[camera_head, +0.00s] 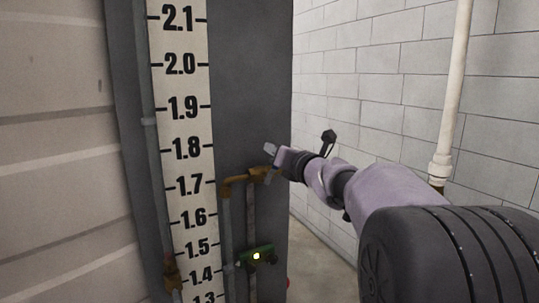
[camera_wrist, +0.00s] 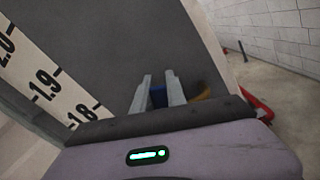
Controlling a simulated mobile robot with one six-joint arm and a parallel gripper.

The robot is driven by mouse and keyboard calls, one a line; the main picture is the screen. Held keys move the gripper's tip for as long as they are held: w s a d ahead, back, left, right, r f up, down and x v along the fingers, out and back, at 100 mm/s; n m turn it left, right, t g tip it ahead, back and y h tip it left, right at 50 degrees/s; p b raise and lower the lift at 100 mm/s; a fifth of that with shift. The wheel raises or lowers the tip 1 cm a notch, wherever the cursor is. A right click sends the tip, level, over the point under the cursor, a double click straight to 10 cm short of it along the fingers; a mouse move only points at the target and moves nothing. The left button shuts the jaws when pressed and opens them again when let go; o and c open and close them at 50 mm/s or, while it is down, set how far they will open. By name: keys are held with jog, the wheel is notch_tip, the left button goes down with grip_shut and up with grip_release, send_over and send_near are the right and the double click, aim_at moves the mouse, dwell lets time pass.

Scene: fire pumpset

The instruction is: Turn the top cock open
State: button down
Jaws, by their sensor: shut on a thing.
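The top cock is on the brass fitting (camera_head: 240,179) at the top of the pipework on the dark grey tank, beside the 1.7 mark. My gripper (camera_head: 270,149) reaches in from the right and is at the top right of this fitting. In the wrist view, my gripper's two pale fingers (camera_wrist: 158,88) are on either side of a small blue piece (camera_wrist: 158,97), which looks like the cock's handle. A bit of brass (camera_wrist: 202,92) shows to the right of the fingers. The fingers and wrist body hide most of the cock, so its angle cannot be told.
The white level scale (camera_head: 182,120) runs up the tank left of the pipework. A green lit device (camera_head: 257,256) is lower down. A white pipe (camera_head: 452,90) stands by the block wall at right. Red piping (camera_wrist: 256,104) lies near the floor.

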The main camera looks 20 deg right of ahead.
jog(key=d+f+m+b, duration=0.3)
jog(key=f+m, duration=0.4)
jog(key=m, duration=0.6)
jog(key=shift+d+f, duration=0.2)
jog(key=shift+d, duration=0.7)
jog(key=shift+w+m, duration=0.1)
jog(key=shift+m, duration=0.2)
jog(key=c, duration=1.3)
grip_release()
jog(key=shift+w+f, duration=0.1)
jog(key=shift+c, duration=0.2)
jog(key=s+b, duration=0.4)
jog(key=s, duration=1.3)
jog(key=shift+s+d, duration=0.25)
